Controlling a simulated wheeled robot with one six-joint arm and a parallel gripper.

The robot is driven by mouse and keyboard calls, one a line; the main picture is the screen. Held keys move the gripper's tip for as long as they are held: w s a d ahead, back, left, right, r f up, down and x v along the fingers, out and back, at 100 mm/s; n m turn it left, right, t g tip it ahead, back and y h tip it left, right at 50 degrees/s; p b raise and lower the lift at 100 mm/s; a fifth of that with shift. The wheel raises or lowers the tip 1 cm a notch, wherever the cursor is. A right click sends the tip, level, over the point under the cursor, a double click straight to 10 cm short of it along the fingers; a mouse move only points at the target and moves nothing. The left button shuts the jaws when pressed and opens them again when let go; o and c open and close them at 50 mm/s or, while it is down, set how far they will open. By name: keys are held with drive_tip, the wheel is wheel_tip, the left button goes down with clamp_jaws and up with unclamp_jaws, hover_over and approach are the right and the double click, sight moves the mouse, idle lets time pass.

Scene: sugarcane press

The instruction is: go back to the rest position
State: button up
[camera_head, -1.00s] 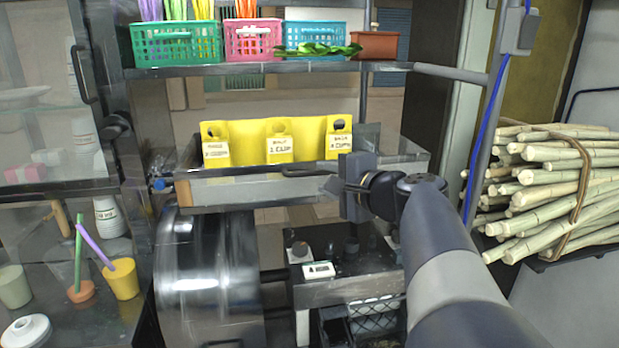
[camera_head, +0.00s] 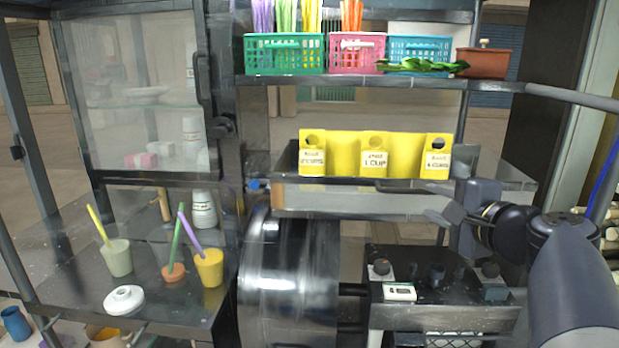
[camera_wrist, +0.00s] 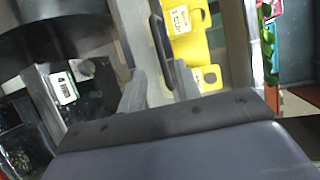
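My gripper (camera_head: 450,213) is at the right of the head view, in front of the right end of the metal tray with the yellow holder. In the wrist view my gripper (camera_wrist: 160,88) shows two grey fingers apart with nothing held between them. My arm comes in from the lower right and is bent at the wrist. Whether the gripper touches the tray edge cannot be told.
The yellow holder (camera_head: 343,150) stands on the metal tray (camera_head: 390,202) behind the gripper. Baskets line the shelf (camera_head: 360,80) above. A steel drum (camera_head: 287,275) and control box (camera_head: 440,300) are below. Cups (camera_head: 118,258) stand on the left counter.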

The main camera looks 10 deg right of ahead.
sight(407, 192)
drive_tip(key=p+x, duration=0.1)
drive_tip(key=x, duration=0.8)
drive_tip(key=shift+w+a+f, duration=0.1)
drive_tip(key=shift+w, duration=0.35)
